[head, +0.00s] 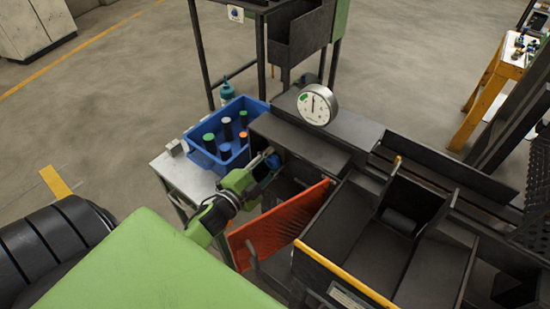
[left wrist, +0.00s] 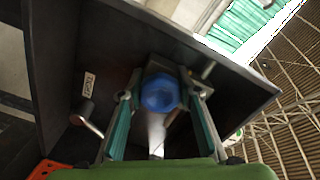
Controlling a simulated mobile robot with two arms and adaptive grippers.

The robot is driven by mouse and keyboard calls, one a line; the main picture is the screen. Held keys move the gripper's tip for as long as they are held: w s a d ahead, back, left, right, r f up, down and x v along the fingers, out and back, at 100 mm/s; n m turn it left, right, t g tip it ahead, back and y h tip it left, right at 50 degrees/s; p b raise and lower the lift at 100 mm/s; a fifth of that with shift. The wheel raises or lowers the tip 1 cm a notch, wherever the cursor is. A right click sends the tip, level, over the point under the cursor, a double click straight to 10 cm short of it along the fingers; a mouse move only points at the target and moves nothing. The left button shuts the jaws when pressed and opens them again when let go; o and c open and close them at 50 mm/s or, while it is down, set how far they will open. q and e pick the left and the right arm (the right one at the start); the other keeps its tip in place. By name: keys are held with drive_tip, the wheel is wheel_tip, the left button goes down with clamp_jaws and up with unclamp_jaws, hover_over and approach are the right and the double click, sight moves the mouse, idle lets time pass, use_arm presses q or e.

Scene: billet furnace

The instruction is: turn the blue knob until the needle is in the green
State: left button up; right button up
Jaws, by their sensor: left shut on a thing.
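The blue knob (head: 273,161) sits on the dark machine, and it shows larger in the left wrist view (left wrist: 160,92). My left gripper (head: 266,162) reaches it from the left and is shut on it. In the left wrist view its fingers (left wrist: 160,105) lie on both sides of the knob. The round white gauge (head: 317,105) stands upright on the machine behind the knob. Its green zone is at the upper left of the dial. The thin needle points roughly upward and appears to be right of the green. My right gripper is not in view.
A blue crate (head: 205,165) with several dark cylinders stands on a side table left of my left gripper. An orange perforated panel (head: 280,222) stands close below the gripper. A dark chute (head: 409,205) is to the right. A bottle (head: 227,92) stands behind the crate.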

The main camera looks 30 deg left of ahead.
use_arm(q)
drive_tip(key=o, duration=1.1)
drive_tip(key=shift+o, duration=0.2)
drive_tip(key=shift+s, duration=0.1)
drive_tip(key=s, duration=1.1)
drive_tip(key=shift+s+a, duration=0.4)
drive_tip(key=s+d+f+n+g+y, duration=0.1)
drive_tip(key=s+f+n+g, duration=0.3)
drive_tip(key=f, duration=1.2)
drive_tip(key=s+d+f+n+g+y, duration=0.1)
drive_tip(key=s+d+f+n+g, duration=0.2)
drive_tip(key=f, duration=1.3)
drive_tip(key=s+d+f+n+g, duration=0.1)
drive_tip(key=s+d+f+g, duration=0.1)
drive_tip(key=s+f, duration=0.4)
drive_tip(key=s+d+f+n+g, duration=0.1)
drive_tip(key=s+f+g, duration=0.3)
drive_tip(key=s, duration=0.7)
drive_tip(key=s+d+f+n+g, duration=0.1)
drive_tip(key=s+f+g, duration=0.3)
drive_tip(key=s+f, duration=0.4)
drive_tip(key=shift+s+d, duration=0.6)
drive_tip(key=shift+d, duration=0.3)
